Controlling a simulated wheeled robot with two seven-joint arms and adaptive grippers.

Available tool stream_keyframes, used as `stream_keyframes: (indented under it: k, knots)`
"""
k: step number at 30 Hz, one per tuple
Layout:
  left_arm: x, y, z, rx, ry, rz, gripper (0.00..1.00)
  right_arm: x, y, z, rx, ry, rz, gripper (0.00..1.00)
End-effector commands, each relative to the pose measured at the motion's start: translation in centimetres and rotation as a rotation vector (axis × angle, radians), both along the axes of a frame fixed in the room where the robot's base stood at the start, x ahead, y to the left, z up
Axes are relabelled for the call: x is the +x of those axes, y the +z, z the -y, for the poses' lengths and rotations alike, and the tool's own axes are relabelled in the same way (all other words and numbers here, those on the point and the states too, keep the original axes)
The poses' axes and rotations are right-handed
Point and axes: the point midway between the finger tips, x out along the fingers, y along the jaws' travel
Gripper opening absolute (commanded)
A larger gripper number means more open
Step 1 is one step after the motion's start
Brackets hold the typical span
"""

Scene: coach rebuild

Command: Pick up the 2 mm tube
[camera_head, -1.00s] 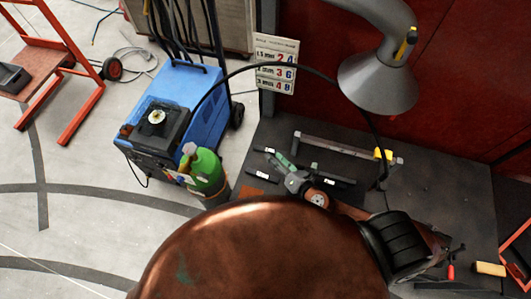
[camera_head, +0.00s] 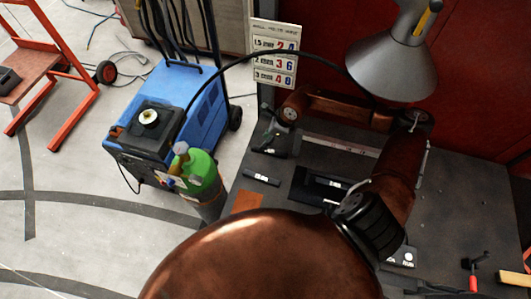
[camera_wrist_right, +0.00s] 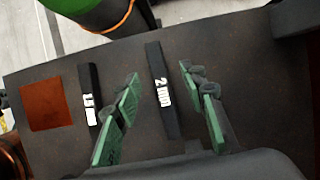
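The 2 mm tube (camera_wrist_right: 162,92), a short black bar with a white "2 mm" label, lies on the dark table top in the right wrist view. My right gripper (camera_wrist_right: 160,112) is open, its green fingers on either side of the tube with gaps to both. I cannot tell its exact height above the table. In the head view the right gripper (camera_head: 272,136) is small and dark at the table's far left, partly covering the tube there. A similar black tube labelled 1.5 mm (camera_wrist_right: 90,100) lies left of the left finger. My left gripper is not in view.
An orange-brown square (camera_wrist_right: 46,105) lies beside the 1.5 mm tube. A green bottle (camera_head: 203,172) and a blue machine (camera_head: 180,100) stand left of the table. A grey lamp-like hood (camera_head: 395,65) hangs above it. A black tray (camera_head: 305,187) lies mid-table.

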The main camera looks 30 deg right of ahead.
Motion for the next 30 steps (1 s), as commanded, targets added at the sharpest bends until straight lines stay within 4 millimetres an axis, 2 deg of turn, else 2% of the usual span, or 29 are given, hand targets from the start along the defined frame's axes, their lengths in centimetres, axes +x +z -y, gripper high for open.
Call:
stream_keyframes:
  k: [10, 15, 30]
  knots:
    - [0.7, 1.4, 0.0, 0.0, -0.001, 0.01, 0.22, 0.8, -4.0, -1.6, 0.007, 0.003, 0.0, 0.38]
    - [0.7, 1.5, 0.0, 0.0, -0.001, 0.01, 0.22, 1.4, -5.7, -1.9, 0.005, 0.002, 0.0, 0.38]
    - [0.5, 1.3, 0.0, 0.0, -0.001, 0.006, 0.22, 1.4, -6.2, -2.0, 0.004, 0.003, 0.002, 0.38]
